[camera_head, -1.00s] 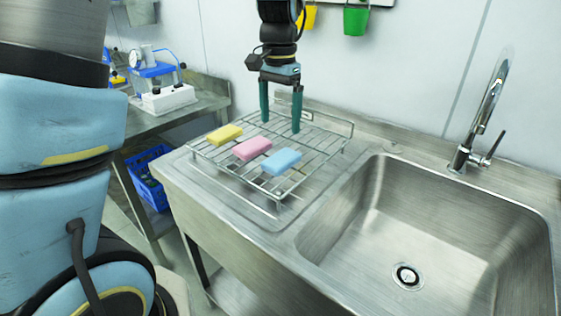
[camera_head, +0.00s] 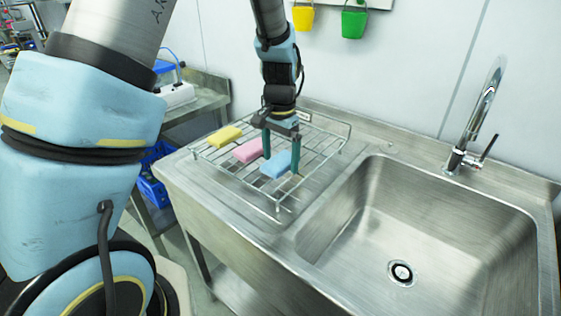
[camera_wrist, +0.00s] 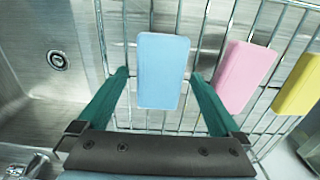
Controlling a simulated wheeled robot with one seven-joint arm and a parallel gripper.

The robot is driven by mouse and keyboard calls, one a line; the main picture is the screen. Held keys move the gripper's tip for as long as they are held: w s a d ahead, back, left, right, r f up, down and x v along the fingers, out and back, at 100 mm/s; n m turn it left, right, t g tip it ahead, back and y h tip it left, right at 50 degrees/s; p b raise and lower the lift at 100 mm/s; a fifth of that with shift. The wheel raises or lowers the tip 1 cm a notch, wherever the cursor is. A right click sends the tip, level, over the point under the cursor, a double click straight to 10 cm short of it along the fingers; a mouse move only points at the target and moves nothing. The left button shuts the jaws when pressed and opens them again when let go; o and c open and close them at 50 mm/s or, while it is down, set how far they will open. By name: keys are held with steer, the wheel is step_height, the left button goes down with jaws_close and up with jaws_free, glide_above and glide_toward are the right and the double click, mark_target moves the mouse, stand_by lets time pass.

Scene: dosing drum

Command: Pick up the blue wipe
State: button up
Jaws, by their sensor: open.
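The blue wipe (camera_head: 274,164) is a flat light-blue block lying on the wire rack (camera_head: 297,185) at the left of the sink. In the wrist view the blue wipe (camera_wrist: 162,70) shows upright between the two green fingers. My gripper (camera_head: 283,162) is open over it, one finger on either side, with a gap to the wipe on both sides. The gripper also shows in the wrist view (camera_wrist: 160,76), with nothing held. I cannot tell whether the fingertips are level with the wipe or above it.
A pink wipe (camera_head: 248,151) lies just left of the blue one, and a yellow wipe (camera_head: 225,136) lies beyond it. The empty sink basin (camera_head: 430,235) and tap (camera_head: 470,140) are on the right. Green and yellow buckets hang on the wall behind.

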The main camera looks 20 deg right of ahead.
mark_target(280, 160)
steer(key=c, duration=1.3)
steer(key=shift+r, duration=0.1)
step_height(280, 160, up, 10)
steer(key=b, duration=0.3)
steer(key=o, duration=0.7)
steer(key=c, duration=0.6)
